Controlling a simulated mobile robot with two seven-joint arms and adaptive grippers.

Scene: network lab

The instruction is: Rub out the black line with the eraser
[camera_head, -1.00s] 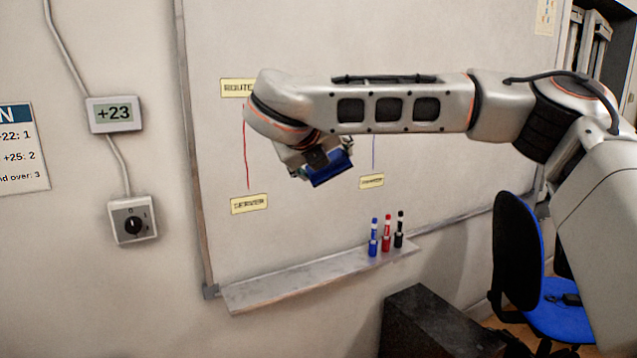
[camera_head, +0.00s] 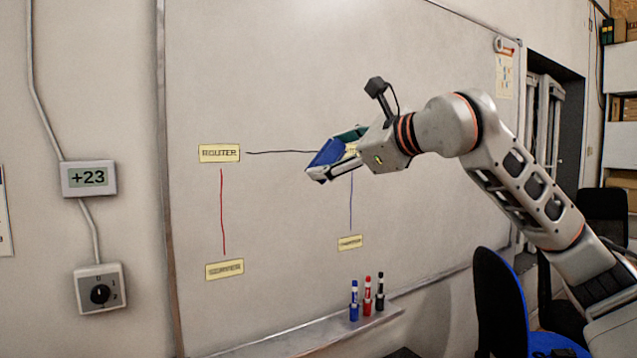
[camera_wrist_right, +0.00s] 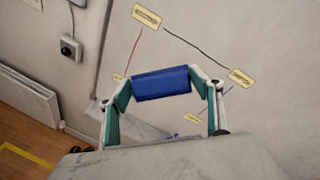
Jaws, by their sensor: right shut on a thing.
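The black line (camera_head: 275,152) runs across the whiteboard (camera_head: 270,60) from the ROUTER label (camera_head: 219,153) toward a label mostly hidden behind my right gripper. In the right wrist view the black line (camera_wrist_right: 195,45) shows whole between two yellow labels. My right gripper (camera_head: 335,158) is shut on the blue eraser (camera_head: 326,155), in front of the line's right end. The eraser (camera_wrist_right: 161,83) sits across between both fingers in the wrist view. I cannot tell whether it touches the board. My left gripper is not in view.
A red line (camera_head: 222,212) and a blue line (camera_head: 351,203) run down to lower labels. The tray (camera_head: 290,338) below holds a blue marker (camera_head: 354,300), a red marker (camera_head: 367,296) and a black marker (camera_head: 380,292). A blue chair (camera_head: 505,300) stands lower right.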

